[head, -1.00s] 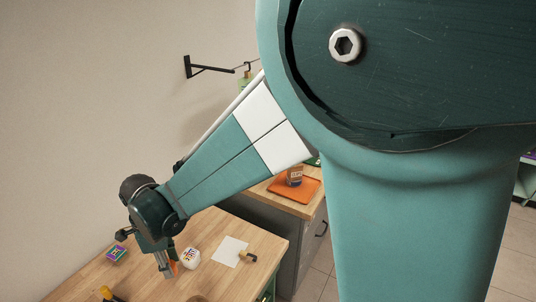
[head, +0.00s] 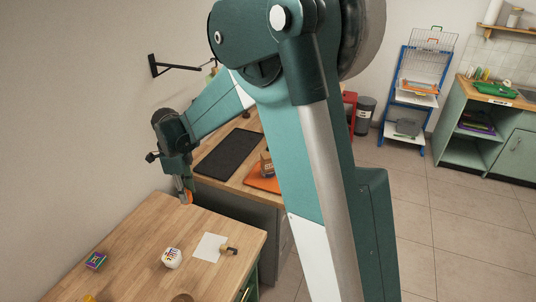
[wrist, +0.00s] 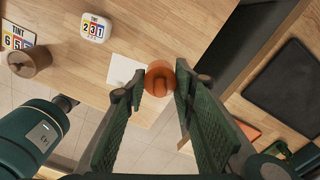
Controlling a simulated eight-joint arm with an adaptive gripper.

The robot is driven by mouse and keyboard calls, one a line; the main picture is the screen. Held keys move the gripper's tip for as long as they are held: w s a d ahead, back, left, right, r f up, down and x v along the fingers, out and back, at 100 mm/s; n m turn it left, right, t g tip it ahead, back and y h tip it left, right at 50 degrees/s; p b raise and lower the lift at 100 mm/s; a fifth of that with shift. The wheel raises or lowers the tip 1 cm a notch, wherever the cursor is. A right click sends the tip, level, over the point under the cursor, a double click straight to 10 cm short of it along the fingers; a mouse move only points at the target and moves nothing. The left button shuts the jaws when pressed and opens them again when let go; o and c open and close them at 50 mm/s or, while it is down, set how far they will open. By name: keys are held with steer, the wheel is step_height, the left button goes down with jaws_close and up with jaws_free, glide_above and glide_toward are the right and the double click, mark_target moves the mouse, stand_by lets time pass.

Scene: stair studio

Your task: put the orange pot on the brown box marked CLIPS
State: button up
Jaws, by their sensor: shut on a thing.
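The orange pot (head: 188,197) is held at the fingertips of my gripper (head: 184,194), above the far edge of the wooden table. In the wrist view the pot (wrist: 159,79) shows from above as a small round shape between the two fingers. A small brown box-like thing (head: 266,164) stands on an orange tray (head: 263,184) on the counter behind the table, to the right of my gripper. No marking on it can be read. My arm partly hides that tray.
A black mat (head: 228,153) lies on the counter left of the tray. On the table (head: 140,245) are a white numbered block (head: 172,258), a colourful block (head: 96,261), white paper (head: 209,247) and a brown round thing (wrist: 28,62). A gap separates table and counter.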

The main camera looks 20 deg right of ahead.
steer(key=w+d+r+m+p, duration=0.1)
steer(key=w+d+r, duration=0.1)
steer(key=w+d, duration=0.55)
steer(key=w+d+r+m+p, duration=0.2)
steer(key=w+d, duration=0.3)
steer(key=d, duration=0.6)
step_height(320, 180, up, 4)
steer(key=m+p, duration=0.2)
steer(key=m, duration=0.1)
glide_above(268, 155)
steer(key=shift+w+d, duration=0.1)
steer(key=shift+d, duration=0.05)
steer(key=shift+f, duration=0.15)
steer(key=shift+f+p, duration=0.35)
steer(key=shift+f, duration=2.7)
steer(key=shift+f, duration=1.85)
steer(key=shift+f, duration=0.2)
